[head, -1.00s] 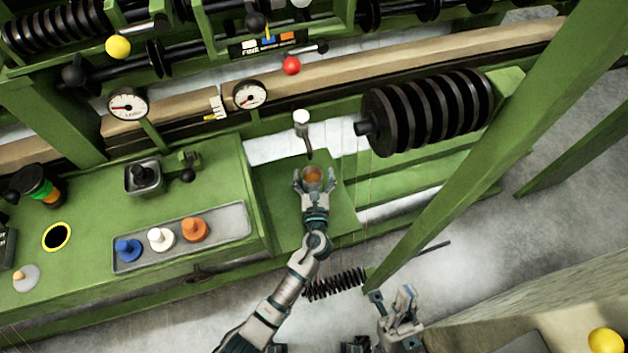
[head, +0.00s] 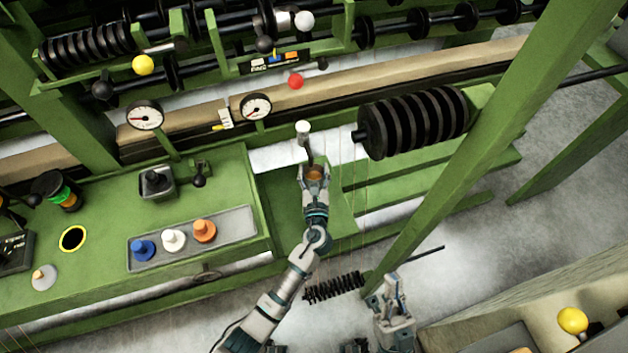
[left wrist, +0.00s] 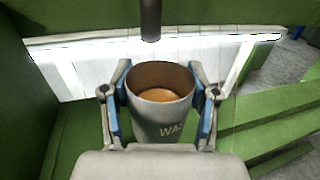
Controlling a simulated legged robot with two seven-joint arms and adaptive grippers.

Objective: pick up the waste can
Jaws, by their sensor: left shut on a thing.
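The waste can (left wrist: 160,118) is a grey, open-topped cup with lettering on its front and something orange-brown inside. It also shows in the head view (head: 315,173), above or on a green ledge; I cannot tell whether its base touches. My left gripper (head: 315,180) is shut on the can, with one blue-padded finger on each side in the left wrist view (left wrist: 161,105). The can looks upright. Its lower part is hidden by the gripper. My right gripper (head: 384,290) is at the bottom of the head view, apart from the can, with its fingers spread and empty.
A dark rod with a white knob (head: 303,128) hangs just beyond the can. A tray (head: 240,222) with blue, white and orange pegs lies to the left. A green post (head: 480,150) slants across the right. A black ribbed roll (head: 418,122) is at the upper right.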

